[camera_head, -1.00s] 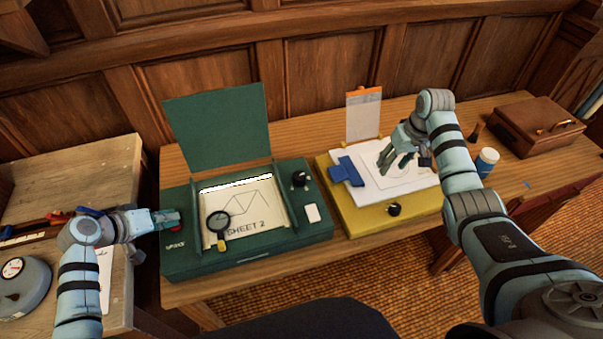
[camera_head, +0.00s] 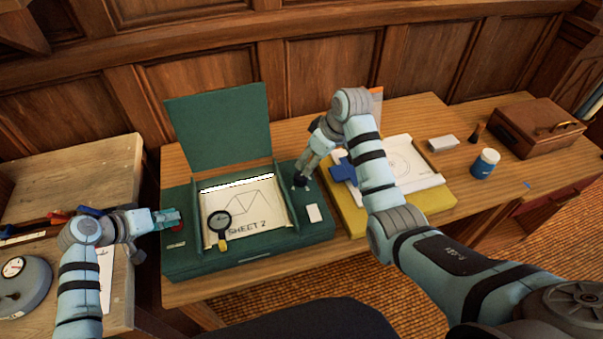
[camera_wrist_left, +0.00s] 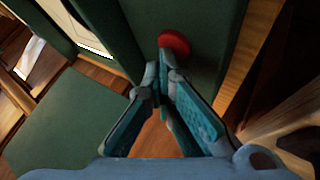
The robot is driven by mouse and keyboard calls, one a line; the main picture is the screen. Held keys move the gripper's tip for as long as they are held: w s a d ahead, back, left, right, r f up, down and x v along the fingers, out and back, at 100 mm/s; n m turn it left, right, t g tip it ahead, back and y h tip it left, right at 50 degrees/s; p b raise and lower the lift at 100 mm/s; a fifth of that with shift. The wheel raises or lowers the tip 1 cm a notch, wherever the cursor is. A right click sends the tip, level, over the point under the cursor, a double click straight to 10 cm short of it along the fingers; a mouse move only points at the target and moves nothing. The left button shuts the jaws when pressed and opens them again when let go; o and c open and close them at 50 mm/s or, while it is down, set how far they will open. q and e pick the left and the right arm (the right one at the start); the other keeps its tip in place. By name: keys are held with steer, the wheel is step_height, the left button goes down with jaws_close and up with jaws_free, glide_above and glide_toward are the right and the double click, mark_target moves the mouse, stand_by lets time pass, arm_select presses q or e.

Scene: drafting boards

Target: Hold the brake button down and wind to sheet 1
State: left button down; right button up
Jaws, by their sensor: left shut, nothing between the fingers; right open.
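The green drafting box (camera_head: 275,255) has its lid up and shows a paper reading SHEET 2 (camera_head: 250,213) in its window. A black winding knob (camera_head: 299,182) stands at its right rear. My right gripper (camera_head: 304,174) is open, its fingers pointing down at the knob and partly hiding it. My left gripper (camera_head: 176,219) is shut and empty over the box's left edge. In the left wrist view, the round red brake button (camera_wrist_left: 174,42) lies just beyond the closed fingertips (camera_wrist_left: 162,78). I cannot tell whether they touch it.
A yellow board (camera_head: 430,205) with a blue clip (camera_head: 343,170) stands to the right, under my right arm. A blue-and-white jar (camera_head: 484,164) and a brown case (camera_head: 530,125) are farther right.

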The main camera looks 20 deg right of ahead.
mark_target(301, 175)
steer(key=x, duration=0.9)
steer(key=shift+s+f, duration=0.1)
steer(key=c, duration=0.8)
steer(key=n+g+y, duration=0.1)
steer(key=n, duration=0.3)
steer(key=shift+c, duration=0.2)
steer(key=o, duration=0.8)
steer(key=shift+o, duration=0.2)
